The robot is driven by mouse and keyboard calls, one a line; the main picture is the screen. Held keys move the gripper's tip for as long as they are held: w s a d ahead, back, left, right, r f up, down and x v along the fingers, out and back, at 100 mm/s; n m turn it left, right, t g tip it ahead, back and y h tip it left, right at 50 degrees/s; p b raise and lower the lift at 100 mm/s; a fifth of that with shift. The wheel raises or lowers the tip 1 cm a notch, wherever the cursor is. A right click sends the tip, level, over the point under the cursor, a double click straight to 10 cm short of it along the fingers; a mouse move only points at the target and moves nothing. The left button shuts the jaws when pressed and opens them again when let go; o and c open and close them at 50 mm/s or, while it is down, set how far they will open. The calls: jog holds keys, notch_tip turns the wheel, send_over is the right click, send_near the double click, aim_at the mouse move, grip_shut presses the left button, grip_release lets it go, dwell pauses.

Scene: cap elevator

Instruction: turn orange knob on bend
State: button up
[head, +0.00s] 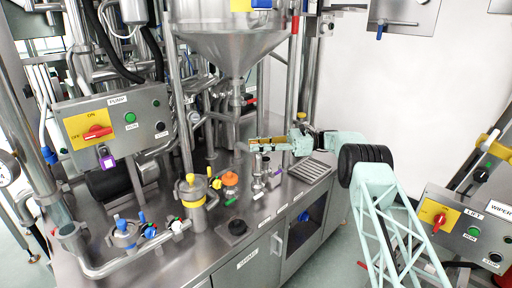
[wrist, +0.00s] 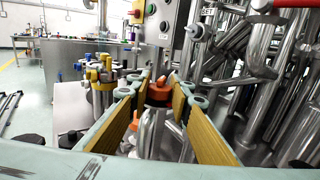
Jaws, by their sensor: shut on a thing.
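The orange knob (wrist: 158,92) sits on top of an upright metal bend (wrist: 154,135) in the wrist view. It shows between the two yellow-padded fingers of my gripper, near their tips. In the head view my gripper (head: 256,144) reaches in from the right, level, at the top of the metal pipe (head: 258,167) on the steel counter. My gripper is shut on the knob. In the head view the fingers largely hide the knob. The exact contact of the pads on the knob is hard to see.
A separate orange cap (head: 230,179) stands on the counter left of the pipe, beside a yellow-topped canister (head: 191,190). The pump control box (head: 115,121) is at the left. A steel hopper (head: 230,40) hangs above. A drain grate (head: 309,171) lies at the right.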

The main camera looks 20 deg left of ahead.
jog(key=shift+n+g+h, duration=0.3)
jog(key=shift+g, duration=0.1)
dwell(0.4)
jog(key=o, duration=0.8)
jog(key=shift+o, duration=0.2)
jog(key=shift+r, duration=5)
